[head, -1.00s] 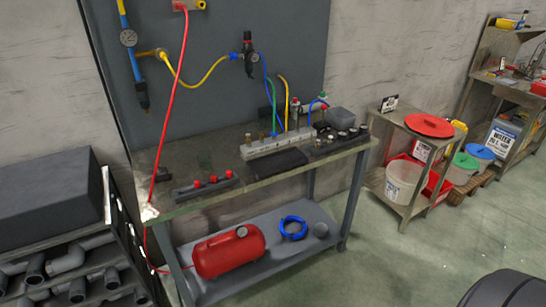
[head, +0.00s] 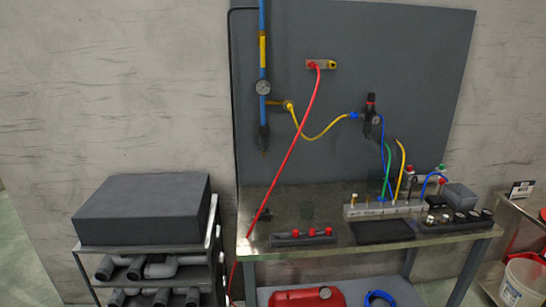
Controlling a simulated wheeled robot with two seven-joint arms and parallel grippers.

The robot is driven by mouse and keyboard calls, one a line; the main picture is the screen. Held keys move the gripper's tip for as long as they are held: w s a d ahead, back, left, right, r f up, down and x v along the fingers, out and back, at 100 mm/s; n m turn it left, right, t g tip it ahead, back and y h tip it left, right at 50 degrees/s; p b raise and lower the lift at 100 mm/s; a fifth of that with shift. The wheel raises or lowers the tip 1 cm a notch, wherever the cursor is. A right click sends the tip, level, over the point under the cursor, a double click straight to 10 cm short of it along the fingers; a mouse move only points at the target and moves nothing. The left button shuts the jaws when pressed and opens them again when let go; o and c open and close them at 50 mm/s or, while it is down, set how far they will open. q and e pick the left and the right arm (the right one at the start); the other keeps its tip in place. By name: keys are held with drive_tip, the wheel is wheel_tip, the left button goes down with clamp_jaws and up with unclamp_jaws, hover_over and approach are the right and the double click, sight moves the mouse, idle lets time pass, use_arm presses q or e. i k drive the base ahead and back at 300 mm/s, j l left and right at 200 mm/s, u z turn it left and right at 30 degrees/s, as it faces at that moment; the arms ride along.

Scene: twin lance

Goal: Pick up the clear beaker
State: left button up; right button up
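I cannot make out a clear beaker for certain. A faint, see-through greenish shape (head: 306,209) stands at the back of the workbench top, left of the pale valve block; it is too indistinct to name. The metal workbench (head: 262,228) stands against a grey back panel. Neither of my grippers is in view.
A red hose (head: 290,155) hangs down to the bench's left end. A pale valve block (head: 385,209), a black strip with red knobs (head: 303,237) and a dark tray (head: 382,232) occupy the bench. A pipe rack with a dark box (head: 145,208) stands left, a shelf (head: 520,210) right.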

sight(307, 210)
drive_tip(key=j+z, duration=0.1)
drive_tip(key=z, duration=0.3)
drive_tip(key=i+j+z, duration=0.1)
drive_tip(key=z, duration=0.3)
drive_tip(key=j+z, duration=0.2)
drive_tip(key=z, duration=0.2)
drive_tip(key=j+z, duration=0.15)
drive_tip(key=z, duration=0.25)
